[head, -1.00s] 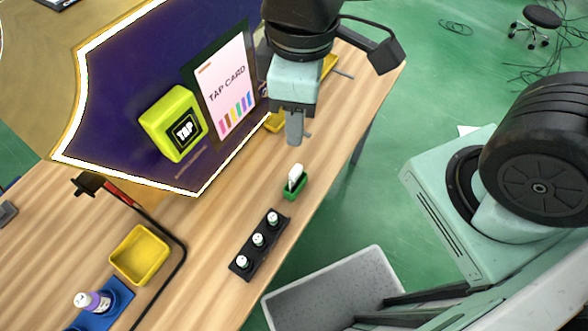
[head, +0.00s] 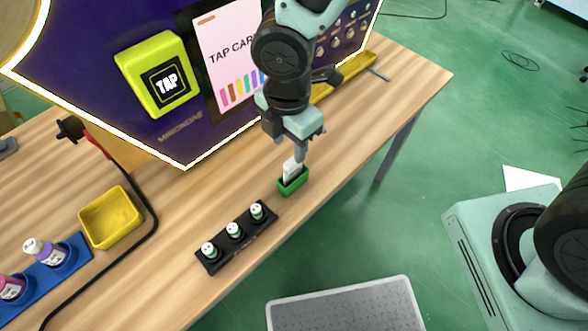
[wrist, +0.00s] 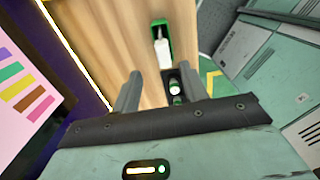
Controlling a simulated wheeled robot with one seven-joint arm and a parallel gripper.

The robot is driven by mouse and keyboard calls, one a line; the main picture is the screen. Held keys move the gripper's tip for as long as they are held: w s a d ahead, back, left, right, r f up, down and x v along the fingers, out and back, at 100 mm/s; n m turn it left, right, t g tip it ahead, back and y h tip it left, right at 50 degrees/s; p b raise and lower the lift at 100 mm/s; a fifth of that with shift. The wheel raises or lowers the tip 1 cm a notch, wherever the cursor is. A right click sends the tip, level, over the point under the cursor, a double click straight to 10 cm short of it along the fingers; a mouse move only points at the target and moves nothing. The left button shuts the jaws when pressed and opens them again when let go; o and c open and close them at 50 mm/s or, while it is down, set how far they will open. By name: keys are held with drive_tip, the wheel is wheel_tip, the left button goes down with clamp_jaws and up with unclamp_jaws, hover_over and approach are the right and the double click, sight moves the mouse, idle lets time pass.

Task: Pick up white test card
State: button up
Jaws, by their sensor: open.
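The white test card (head: 291,170) stands upright in a small green holder (head: 291,187) on the wooden table. My gripper (head: 301,152) is just above and beside the card in the head view, its fingers pointing down. In the wrist view the card (wrist: 162,50) and green holder (wrist: 160,23) lie beyond the two fingers, roughly between their lines. My gripper (wrist: 156,85) is open there, with nothing between the fingers. Whether a finger touches the card cannot be told.
A black rack (head: 236,238) with three small bottles stands just in front of the holder. A yellow tray (head: 111,217) and blue bottle stand (head: 45,272) are at left. The dark display panel (head: 100,107) with the yellow TAP box (head: 157,74) rises behind. A grey bin (head: 345,305) is below the table.

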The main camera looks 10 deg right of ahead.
sight(289, 163)
wheel_tip(289, 163, down, 3)
drive_tip(key=shift+f, duration=0.1)
drive_tip(key=shift+s+a+f+b, duration=0.1)
drive_tip(key=shift+s+f+b, duration=0.15)
drive_tip(key=shift+f, duration=1.05)
drive_tip(key=shift+s+f+b, duration=0.1)
drive_tip(key=shift+s+f, duration=0.1)
drive_tip(key=shift+f, duration=1.1)
clamp_jaws()
